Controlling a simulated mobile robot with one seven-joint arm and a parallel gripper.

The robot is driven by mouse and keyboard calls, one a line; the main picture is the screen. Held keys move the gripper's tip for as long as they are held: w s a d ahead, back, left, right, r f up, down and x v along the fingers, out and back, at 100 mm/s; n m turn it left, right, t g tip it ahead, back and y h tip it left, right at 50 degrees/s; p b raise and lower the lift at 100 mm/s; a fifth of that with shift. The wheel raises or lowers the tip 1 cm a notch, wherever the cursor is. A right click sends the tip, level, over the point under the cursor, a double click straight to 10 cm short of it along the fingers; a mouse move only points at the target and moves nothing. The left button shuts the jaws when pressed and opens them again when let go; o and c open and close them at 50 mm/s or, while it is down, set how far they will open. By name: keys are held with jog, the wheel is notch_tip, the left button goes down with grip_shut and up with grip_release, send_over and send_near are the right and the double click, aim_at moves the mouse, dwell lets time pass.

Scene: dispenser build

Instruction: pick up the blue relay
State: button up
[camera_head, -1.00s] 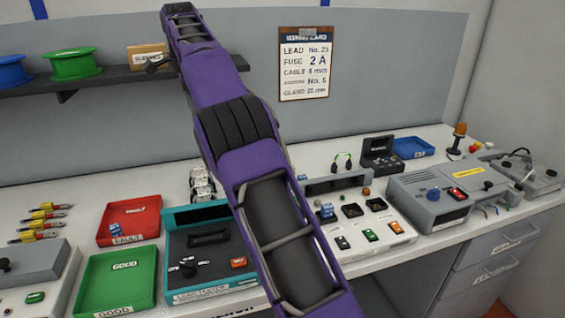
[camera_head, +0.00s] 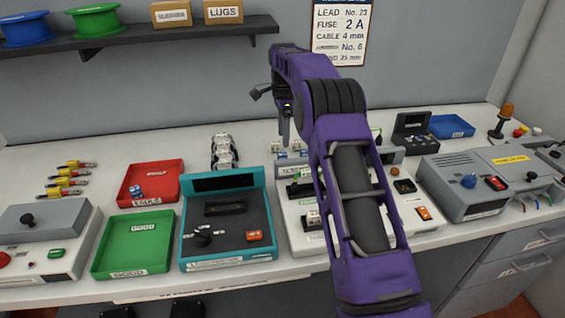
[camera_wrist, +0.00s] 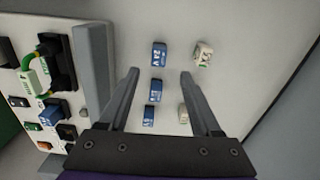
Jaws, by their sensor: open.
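My gripper (camera_wrist: 160,73) is open and empty above the white bench in the wrist view; in the head view it points down (camera_head: 284,132) behind the white panel. Three blue blocks that look like relays stand in a rough column: a far one (camera_wrist: 159,54) just past the fingertips, a middle one (camera_wrist: 155,89) and a near one (camera_wrist: 148,116) between the fingers in the picture. Two cream blocks (camera_wrist: 203,55) (camera_wrist: 184,114) stand to their right. Another small blue block (camera_wrist: 49,117) sits on the panel at left. I cannot tell which is meant.
The white panel (camera_head: 296,238) with a black box and green lead (camera_wrist: 46,70) borders the blocks. A red tray (camera_head: 165,172) holds a blue block (camera_head: 136,192). A teal tester (camera_head: 268,225) stands left of the panel. A grey machine (camera_head: 450,185) stands right.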

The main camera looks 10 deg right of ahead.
aim_at(282, 154)
notch_tip(282, 154, down, 3)
jog(key=shift+s+a+f, duration=0.1)
jog(key=shift+a+f, duration=0.05)
jog(key=shift+f, duration=1.15)
jog(key=shift+a+f, duration=0.1)
jog(key=shift+f, duration=1.2)
grip_shut()
